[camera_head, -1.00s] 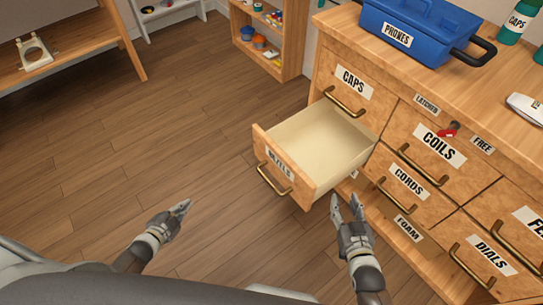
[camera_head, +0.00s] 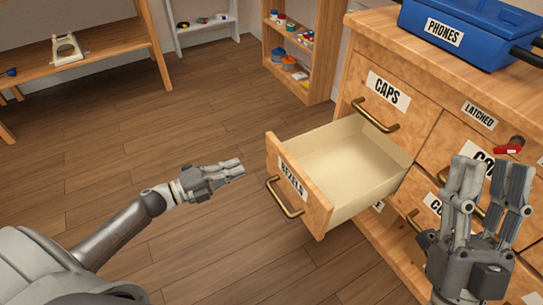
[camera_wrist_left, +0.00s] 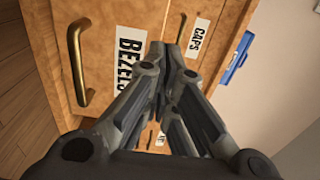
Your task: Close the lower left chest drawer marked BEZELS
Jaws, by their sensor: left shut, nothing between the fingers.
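The BEZELS drawer (camera_head: 302,187) is pulled well out of the wooden chest and looks empty inside. Its brass handle (camera_head: 284,197) is on the front face, and it also shows in the left wrist view (camera_wrist_left: 78,62). My left gripper (camera_head: 240,169) is shut and empty, to the left of the drawer front, apart from it in the head view. In the left wrist view its fingers cover part of the drawer front beside the BEZELS label (camera_wrist_left: 130,62). My right gripper (camera_head: 496,170) is open, fingers up, in front of the right part of the chest.
The CAPS drawer (camera_head: 388,95) above is shut. A blue PHONES case (camera_head: 465,35) stands on the chest top. A red key or latch (camera_head: 507,150) sits near the COILS drawer. Open floor (camera_head: 110,165) lies to the left, with shelves behind.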

